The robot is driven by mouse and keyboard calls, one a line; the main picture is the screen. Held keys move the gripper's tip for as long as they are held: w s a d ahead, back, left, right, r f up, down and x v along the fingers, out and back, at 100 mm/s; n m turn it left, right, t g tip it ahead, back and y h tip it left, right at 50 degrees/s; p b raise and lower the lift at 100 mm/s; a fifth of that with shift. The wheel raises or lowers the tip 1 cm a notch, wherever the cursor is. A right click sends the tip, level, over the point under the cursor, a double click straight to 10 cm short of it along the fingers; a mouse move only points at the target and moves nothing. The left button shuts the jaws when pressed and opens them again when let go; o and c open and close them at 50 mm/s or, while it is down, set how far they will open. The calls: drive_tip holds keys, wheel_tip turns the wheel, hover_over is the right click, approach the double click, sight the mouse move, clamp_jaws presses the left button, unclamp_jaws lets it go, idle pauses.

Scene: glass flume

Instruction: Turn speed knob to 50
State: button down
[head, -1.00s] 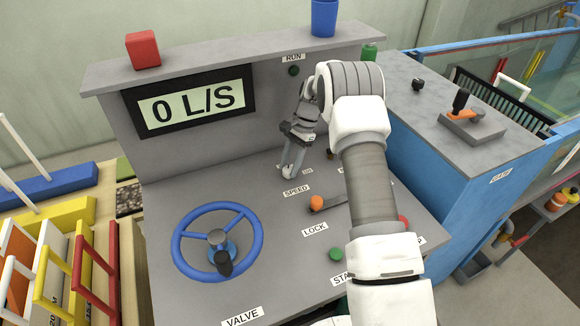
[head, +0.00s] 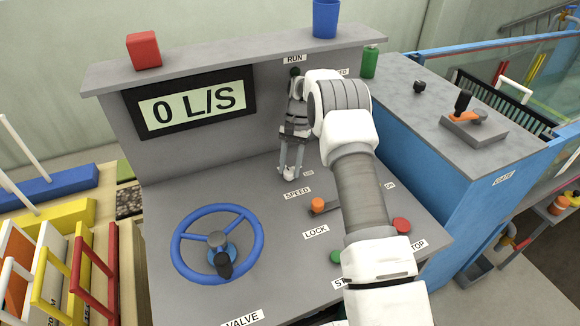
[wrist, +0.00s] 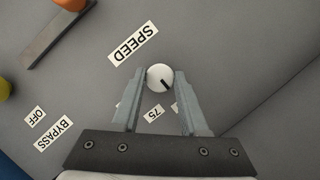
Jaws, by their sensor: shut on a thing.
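The speed knob (wrist: 158,76) is a round white knob with a short black pointer line, lying between my fingertips in the wrist view. The line points down and to the right in that picture. My gripper (wrist: 158,73) is shut on the knob, with a finger on either side. The SPEED label (wrist: 133,44) is beside the knob, and a 75 label (wrist: 156,112) shows between the fingers. Other scale labels are mostly hidden by the fingers. In the head view, my gripper (head: 290,173) points down at the panel behind the SPEED label (head: 297,192).
The display (head: 190,102) reads 0 L/S. An orange-knobbed lock lever (head: 318,204) is in front of my gripper. The blue valve wheel (head: 217,242) is at left. A red stop button (head: 401,225) is close to my arm. An OFF/BYPASS switch area is at left in the wrist view.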

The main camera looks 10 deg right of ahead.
drive_tip(key=shift+c, duration=2.1)
unclamp_jaws()
